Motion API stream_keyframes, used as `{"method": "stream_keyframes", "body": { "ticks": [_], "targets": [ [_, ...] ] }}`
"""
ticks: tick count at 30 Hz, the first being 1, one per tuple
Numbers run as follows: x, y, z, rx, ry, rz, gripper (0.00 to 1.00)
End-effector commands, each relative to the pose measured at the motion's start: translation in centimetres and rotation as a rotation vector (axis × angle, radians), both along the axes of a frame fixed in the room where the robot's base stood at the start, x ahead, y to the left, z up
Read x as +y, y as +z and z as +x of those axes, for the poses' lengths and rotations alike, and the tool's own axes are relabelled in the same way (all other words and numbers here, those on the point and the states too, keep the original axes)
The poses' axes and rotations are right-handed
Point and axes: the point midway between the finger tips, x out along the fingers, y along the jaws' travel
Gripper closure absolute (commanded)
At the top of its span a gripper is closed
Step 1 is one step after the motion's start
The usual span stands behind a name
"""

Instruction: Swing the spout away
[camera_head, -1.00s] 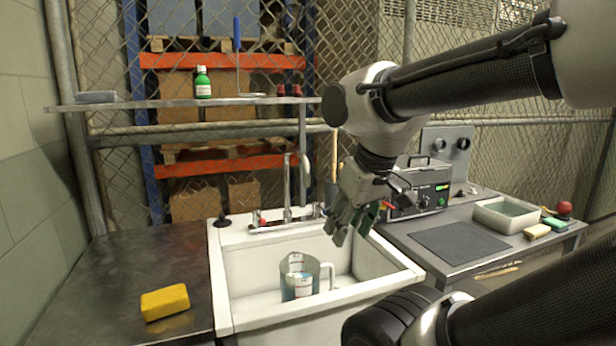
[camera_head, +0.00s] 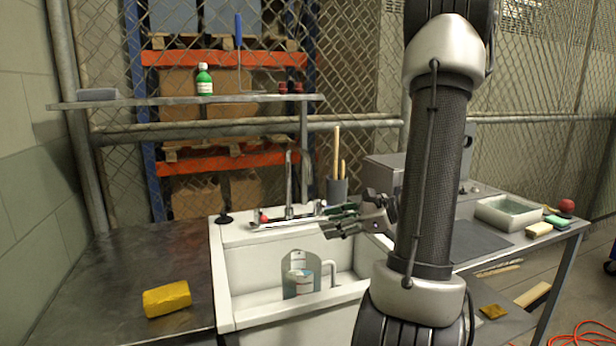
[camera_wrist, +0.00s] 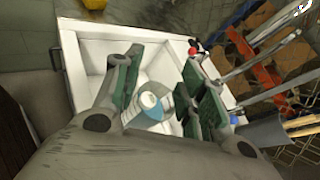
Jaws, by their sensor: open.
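The metal spout (camera_head: 290,180) rises at the back of the white sink (camera_head: 228,290), between a red-marked tap and a blue-marked tap. Its bent upper part is thin and hard to make out. It also shows at the upper right in the wrist view (camera_wrist: 236,72). My gripper (camera_head: 329,222) is open and empty, with green finger pads. It is right of the spout and above the basin's back right part. In the wrist view its fingers (camera_wrist: 162,62) frame the basin; the spout lies outside them.
A grey pot with wooden handles (camera_head: 338,190) stands behind my gripper. A yellow sponge (camera_head: 167,299) lies on the left counter. A shelf with a green bottle (camera_head: 204,80) hangs above the sink. A white tub (camera_head: 487,214) stands on the right table.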

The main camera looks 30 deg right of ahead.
Motion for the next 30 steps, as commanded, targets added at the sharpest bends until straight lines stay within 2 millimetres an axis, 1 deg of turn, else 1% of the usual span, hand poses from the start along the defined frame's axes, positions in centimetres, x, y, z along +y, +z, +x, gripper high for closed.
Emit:
{"method": "stream_keyframes", "body": {
  "ticks": [1, 2, 3, 6, 9, 11, 14, 21, 24, 27, 30],
  "targets": [
    [-1.4, 1.1, 2.2, -0.036, -0.096, 0.096, 0.59],
    [-1.9, 2.1, 3.5, -0.064, -0.143, 0.150, 0.59],
    [-2.6, 3.5, 5.0, -0.099, -0.197, 0.210, 0.59],
    [-4.1, 6.7, 7.2, -0.174, -0.289, 0.325, 0.59],
    [-4.5, 8.1, 7.9, -0.194, -0.322, 0.414, 0.59],
    [-4.2, 8.1, 8.2, -0.185, -0.318, 0.429, 0.59],
    [-3.6, 8.1, 9.3, -0.180, -0.316, 0.431, 0.59],
    [-2.1, 8.0, 13.1, -0.179, -0.315, 0.428, 0.59],
    [-1.7, 8.1, 14.2, -0.179, -0.316, 0.427, 0.59],
    [-1.5, 8.1, 14.8, -0.180, -0.318, 0.426, 0.59],
    [-1.4, 8.1, 15.0, -0.180, -0.319, 0.426, 0.59]
  ]
}}
